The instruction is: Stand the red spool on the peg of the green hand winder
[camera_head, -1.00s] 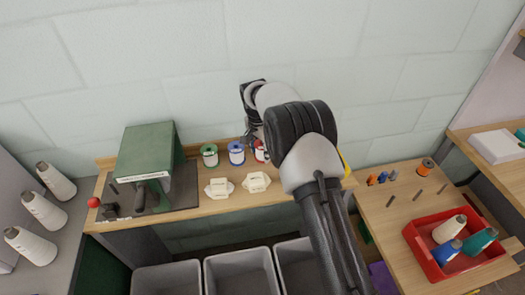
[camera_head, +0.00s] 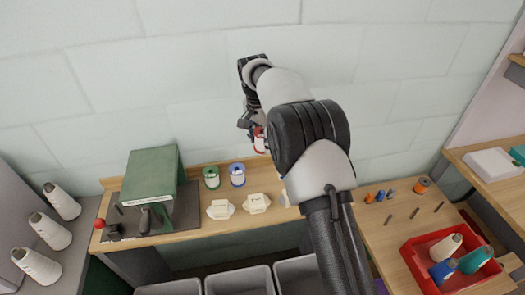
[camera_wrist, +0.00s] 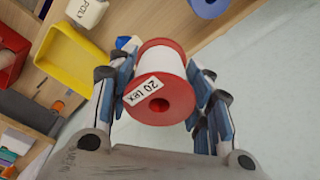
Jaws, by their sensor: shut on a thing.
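The red spool (camera_wrist: 162,88), with red flanges, white thread and a "20 tex" label, is held between the fingers of my gripper (camera_wrist: 160,97) in the wrist view. In the head view the red spool (camera_head: 259,141) hangs in my gripper (camera_head: 253,126), raised above the shelf and right of the blue spool. My arm hides part of it there. The green hand winder (camera_head: 150,178) stands at the left end of the shelf on a dark base, with a crank and a red knob. A short dark post (camera_head: 119,208) stands on its base at the left.
A green spool (camera_head: 211,177) and a blue spool (camera_head: 237,174) stand at the shelf's back, between winder and gripper. A red bin (camera_head: 408,254) with cones is at right. Grey bins (camera_head: 240,281) stand below.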

